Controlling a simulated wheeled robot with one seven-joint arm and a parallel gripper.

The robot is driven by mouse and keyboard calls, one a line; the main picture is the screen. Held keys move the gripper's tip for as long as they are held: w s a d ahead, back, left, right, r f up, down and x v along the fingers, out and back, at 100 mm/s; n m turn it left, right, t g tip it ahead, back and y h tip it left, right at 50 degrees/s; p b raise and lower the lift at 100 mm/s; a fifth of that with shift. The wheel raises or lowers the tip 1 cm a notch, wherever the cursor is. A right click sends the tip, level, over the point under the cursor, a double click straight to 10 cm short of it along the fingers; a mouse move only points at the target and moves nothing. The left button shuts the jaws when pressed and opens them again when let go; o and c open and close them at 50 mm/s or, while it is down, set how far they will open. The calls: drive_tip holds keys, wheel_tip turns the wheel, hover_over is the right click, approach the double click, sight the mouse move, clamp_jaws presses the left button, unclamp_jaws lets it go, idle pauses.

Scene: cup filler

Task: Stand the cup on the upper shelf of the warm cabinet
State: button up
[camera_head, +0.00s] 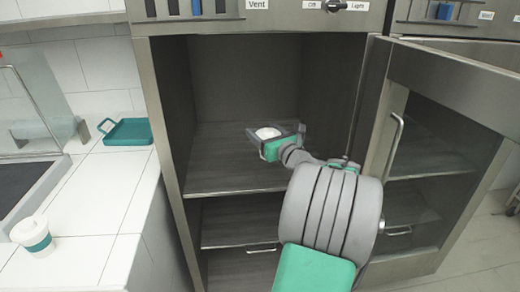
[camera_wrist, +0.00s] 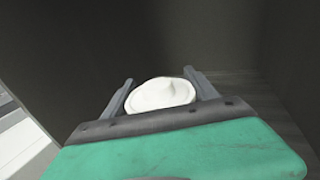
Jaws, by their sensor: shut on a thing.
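A white cup (camera_head: 267,133) with a white lid is between the fingers of my gripper (camera_head: 276,134), inside the open cabinet (camera_head: 245,80) at the level of its upper shelf (camera_head: 225,165). In the wrist view my gripper (camera_wrist: 160,92) has a finger on each side of the cup (camera_wrist: 160,95), and only the lid shows from above. My gripper is shut on the cup. The cup's lower part is hidden by the gripper, so I cannot tell whether it touches the shelf. The cabinet door (camera_head: 450,85) stands open to the right.
A second white cup (camera_head: 33,236) with a green band stands on the tiled counter (camera_head: 95,200) at left. A green tray (camera_head: 127,132) lies farther back there. A lower shelf (camera_head: 235,220) is below. The upper shelf is otherwise bare. Side walls flank my arm.

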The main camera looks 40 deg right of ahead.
drive_tip(key=w+d+f, duration=0.2)
drive_tip(key=f, duration=0.1)
drive_tip(key=w+d+f+b, duration=0.1)
drive_tip(key=w+f, duration=0.1)
drive_tip(key=f, duration=0.1)
drive_tip(key=w+d+f+b, duration=0.1)
drive_tip(key=w+d+f, duration=0.1)
drive_tip(key=w+f, duration=0.1)
drive_tip(key=shift+w+d+f, duration=0.1)
drive_tip(key=shift+d+f, duration=0.25)
drive_tip(key=shift+f, duration=0.65)
drive_tip(key=shift+r, duration=0.1)
drive_tip(key=o, duration=1.5)
